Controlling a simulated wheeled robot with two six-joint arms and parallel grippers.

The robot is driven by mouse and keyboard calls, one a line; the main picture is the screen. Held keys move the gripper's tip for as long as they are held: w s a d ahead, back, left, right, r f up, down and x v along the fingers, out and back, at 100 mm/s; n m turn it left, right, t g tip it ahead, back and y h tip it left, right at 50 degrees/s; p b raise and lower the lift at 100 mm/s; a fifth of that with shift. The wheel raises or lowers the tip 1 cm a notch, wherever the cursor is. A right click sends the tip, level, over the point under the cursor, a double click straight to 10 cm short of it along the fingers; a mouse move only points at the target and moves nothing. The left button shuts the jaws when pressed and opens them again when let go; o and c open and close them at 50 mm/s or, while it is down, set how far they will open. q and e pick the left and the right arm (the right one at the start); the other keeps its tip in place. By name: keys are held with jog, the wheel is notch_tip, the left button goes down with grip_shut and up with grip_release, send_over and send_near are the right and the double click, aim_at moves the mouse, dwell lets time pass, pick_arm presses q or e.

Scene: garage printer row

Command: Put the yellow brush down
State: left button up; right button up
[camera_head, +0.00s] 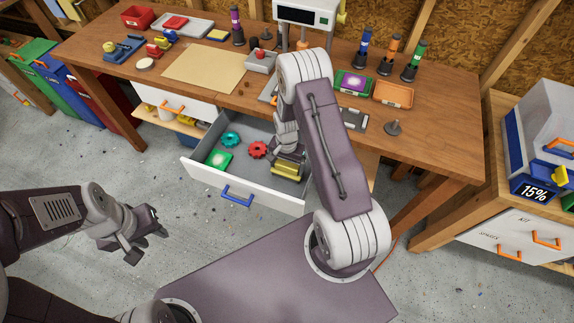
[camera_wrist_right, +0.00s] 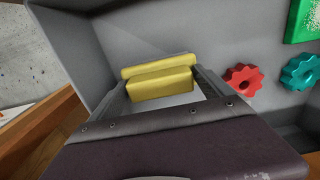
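The yellow brush (camera_head: 287,168) is inside the open drawer (camera_head: 240,192), near its right end. In the right wrist view, the brush (camera_wrist_right: 160,82) lies across between my right gripper's two fingers, which meet its ends. My right gripper (camera_head: 288,156) reaches down into the drawer and is shut on the brush; it also shows in the wrist view (camera_wrist_right: 160,88). I cannot tell whether the brush touches the drawer floor. My left gripper (camera_head: 147,234) is empty, off to the left above the floor; its finger gap is unclear.
In the drawer lie a red gear (camera_head: 257,150), a teal gear (camera_head: 231,139) and a green box (camera_head: 218,160), left of the brush. The workbench (camera_head: 215,99) behind holds trays, tools and bottles. A cabinet (camera_head: 510,235) stands at the right. The floor in front is open.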

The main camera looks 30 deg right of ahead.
aim_at(287, 165)
notch_tip(287, 165, up, 12)
jog(key=s+a+r+n, duration=0.3)
jog(key=s+r+n, duration=0.1)
jog(key=s+n, duration=0.1)
jog(key=s+a+r+n+t, duration=0.1)
jog(key=s+a+r+n, duration=0.2)
jog(key=s, duration=0.4)
jog(key=shift+s+a+r+n, duration=0.35)
jog(key=shift+a+n, duration=0.4)
jog(key=shift+n, duration=0.15)
dwell(0.5)
